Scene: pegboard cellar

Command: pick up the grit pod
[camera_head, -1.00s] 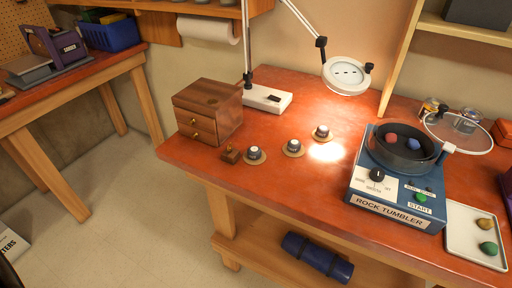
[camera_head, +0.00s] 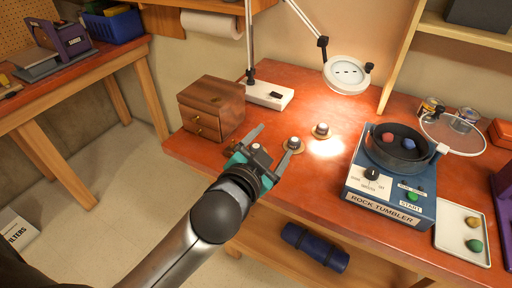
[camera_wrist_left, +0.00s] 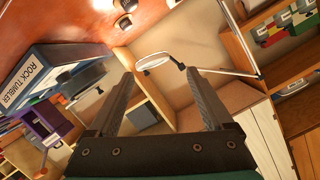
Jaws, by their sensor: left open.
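Small dark pods with pale tops stand on round tan coasters on the red-brown bench. One pod (camera_head: 293,143) is just beyond the right finger of my left gripper, and another pod (camera_head: 320,130) is further back, near the lamp's bright spot. The spot of a third pod is covered by my left gripper (camera_head: 276,140), so I cannot tell how it stands. My left gripper is open, above the bench's front part. In the left wrist view its fingers (camera_wrist_left: 159,73) are apart with nothing between them; a pod (camera_wrist_left: 122,23) shows at the top. My right gripper is not in view.
A wooden drawer box (camera_head: 211,108) is left of the gripper. The blue rock tumbler (camera_head: 391,190) stands right, beside a white tray (camera_head: 462,250) with stones. A magnifier lamp (camera_head: 348,75) overhangs the back. Bench between pods and tumbler is clear.

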